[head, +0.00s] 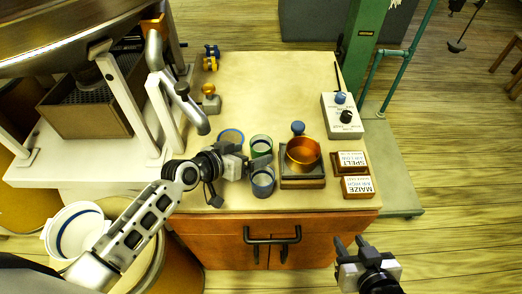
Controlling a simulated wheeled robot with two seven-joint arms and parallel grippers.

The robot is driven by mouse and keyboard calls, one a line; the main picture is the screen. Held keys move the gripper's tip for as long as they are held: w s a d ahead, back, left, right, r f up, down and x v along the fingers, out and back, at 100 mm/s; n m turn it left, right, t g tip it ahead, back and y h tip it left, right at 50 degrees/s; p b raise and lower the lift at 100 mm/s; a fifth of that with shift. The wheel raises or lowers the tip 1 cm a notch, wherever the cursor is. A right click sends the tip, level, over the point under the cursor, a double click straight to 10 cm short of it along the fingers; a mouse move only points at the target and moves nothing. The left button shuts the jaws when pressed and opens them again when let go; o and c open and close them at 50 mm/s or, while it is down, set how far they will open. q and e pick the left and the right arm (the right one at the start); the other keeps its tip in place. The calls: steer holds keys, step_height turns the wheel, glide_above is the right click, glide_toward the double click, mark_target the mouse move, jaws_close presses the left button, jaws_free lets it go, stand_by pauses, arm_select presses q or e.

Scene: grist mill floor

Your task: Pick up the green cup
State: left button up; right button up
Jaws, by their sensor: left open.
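The green cup (261,142), with a green rim, stands upright on the cabinet top, left of the orange metal pan. My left gripper (257,163) is open just in front of and left of it, over the gap between the green cup and a blue-rimmed cup (262,184). The gripper hides the lower part of the green cup. I cannot tell whether a finger touches it. My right gripper (351,243) is open and empty, in front of the cabinet at the lower right.
Another blue-rimmed cup (231,136) stands behind my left gripper. The orange pan (303,152) sits on a dark-edged scale base. SPELT (351,160) and MAIZE (357,185) signs and a grey control box (343,122) are to the right. The cabinet top's back middle is clear.

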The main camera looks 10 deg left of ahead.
arm_select(q)
steer(key=shift+x, duration=1.45)
steer(key=shift+r, duration=0.1)
steer(key=c, duration=1.3)
steer(key=shift+r, duration=0.15)
